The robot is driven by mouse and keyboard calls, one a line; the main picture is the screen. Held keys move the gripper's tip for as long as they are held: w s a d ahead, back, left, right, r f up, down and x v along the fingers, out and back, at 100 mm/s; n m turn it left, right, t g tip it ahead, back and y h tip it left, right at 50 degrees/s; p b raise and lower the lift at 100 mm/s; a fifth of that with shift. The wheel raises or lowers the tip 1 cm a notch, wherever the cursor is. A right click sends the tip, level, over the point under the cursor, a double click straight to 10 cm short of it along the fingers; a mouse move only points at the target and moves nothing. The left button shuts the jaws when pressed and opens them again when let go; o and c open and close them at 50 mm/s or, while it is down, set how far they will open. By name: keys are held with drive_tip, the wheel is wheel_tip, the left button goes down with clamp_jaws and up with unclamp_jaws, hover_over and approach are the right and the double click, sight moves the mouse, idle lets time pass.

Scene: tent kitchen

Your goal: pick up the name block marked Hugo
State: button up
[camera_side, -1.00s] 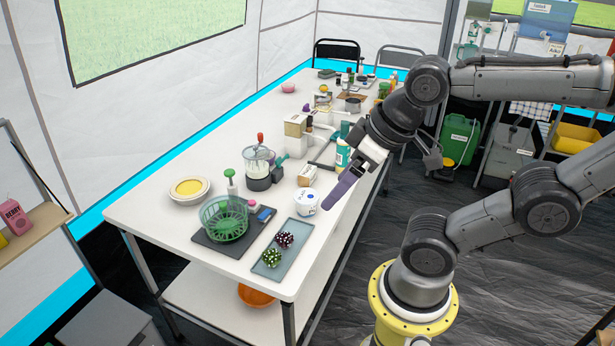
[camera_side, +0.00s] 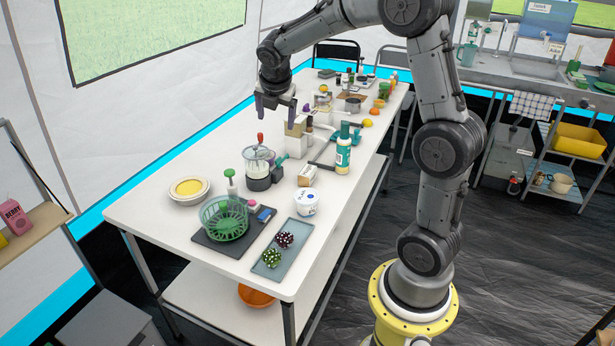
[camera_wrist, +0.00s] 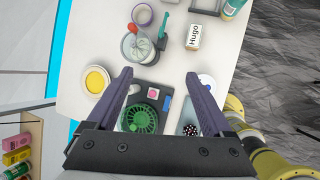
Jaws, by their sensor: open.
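The name block marked Hugo (camera_wrist: 193,35) is a small pale block whose black lettering is readable in the wrist view. My gripper (camera_side: 275,106) is open and empty, raised above the table beyond the blender and to the upper left of the block. In the wrist view the gripper (camera_wrist: 158,75) has its two purple fingers wide apart, with the block beyond the right fingertip. Nothing hides the block's lettered face there.
A green basket (camera_side: 224,218) and a blue-grey tray (camera_side: 283,252) are nearer.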

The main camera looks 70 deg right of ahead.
drive_tip(key=d+f+g, duration=0.2)
drive_tip(key=d+f, duration=0.4)
drive_tip(key=f, duration=0.2)
drive_tip(key=g, duration=0.1)
approach(307, 170)
drive_tip(key=shift+m+y, duration=0.3)
drive_tip(key=x, duration=0.4)
drive_tip(key=shift+w+d+f, duration=0.1)
drive_tip(key=shift+w+f, duration=0.1)
drive_tip(key=shift+f, duration=0.1)
drive_tip(key=shift+s+d+x, duration=0.1)
drive_tip(key=shift+s+x, duration=0.05)
drive_tip(key=shift+x, duration=1.35)
drive_tip(key=shift+s+d+x, duration=0.1)
drive_tip(key=shift+x, duration=1.35)
drive_tip(key=shift+r, duration=0.1)
clamp_jaws()
